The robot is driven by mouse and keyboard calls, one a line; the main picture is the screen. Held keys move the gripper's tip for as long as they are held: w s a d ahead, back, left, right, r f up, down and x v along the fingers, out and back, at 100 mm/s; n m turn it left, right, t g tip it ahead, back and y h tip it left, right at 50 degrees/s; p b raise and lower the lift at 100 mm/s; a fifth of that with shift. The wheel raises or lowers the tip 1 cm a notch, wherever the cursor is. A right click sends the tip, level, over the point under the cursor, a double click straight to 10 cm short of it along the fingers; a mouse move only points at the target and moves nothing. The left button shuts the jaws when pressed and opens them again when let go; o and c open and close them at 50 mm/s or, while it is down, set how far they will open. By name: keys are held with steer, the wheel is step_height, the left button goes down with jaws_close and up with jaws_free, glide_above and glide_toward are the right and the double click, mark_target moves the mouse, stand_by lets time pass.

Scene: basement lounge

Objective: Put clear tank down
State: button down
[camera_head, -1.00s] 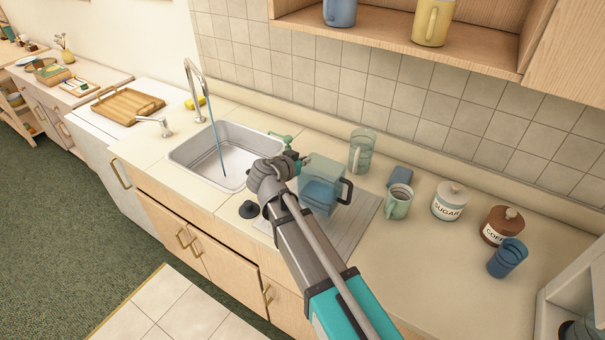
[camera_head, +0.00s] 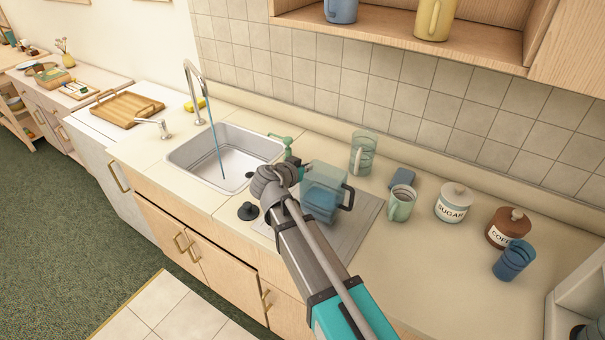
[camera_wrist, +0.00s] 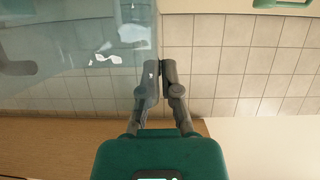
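The clear tank (camera_head: 323,178) is a see-through box-shaped jug with bluish liquid inside and a handle on its right side. In the head view it is over the grey drying mat (camera_head: 363,222) right of the sink; whether its base touches the mat is unclear. My gripper (camera_head: 304,170) is at the tank's upper left side. In the wrist view the fingers of my gripper (camera_wrist: 160,68) are close together with the edge of the tank wall (camera_wrist: 100,85) between them. My arm hides part of the mat and the tank's lower left.
A clear greenish glass (camera_head: 362,152) stands behind the tank. A green mug (camera_head: 401,207), sugar jar (camera_head: 453,206), coffee jar (camera_head: 503,230) and blue glass (camera_head: 513,262) are to the right. The sink (camera_head: 222,150) is left, water running. The front right counter is clear.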

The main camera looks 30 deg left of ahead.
steer(key=shift+f+b, duration=0.3)
steer(key=shift+f, duration=0.45)
steer(key=c, duration=0.8)
jaws_free()
steer(key=shift+r, duration=0.2)
steer(key=shift+r, duration=0.15)
steer(key=p+v, duration=0.4)
steer(key=v, duration=0.8)
steer(key=shift+p, duration=0.35)
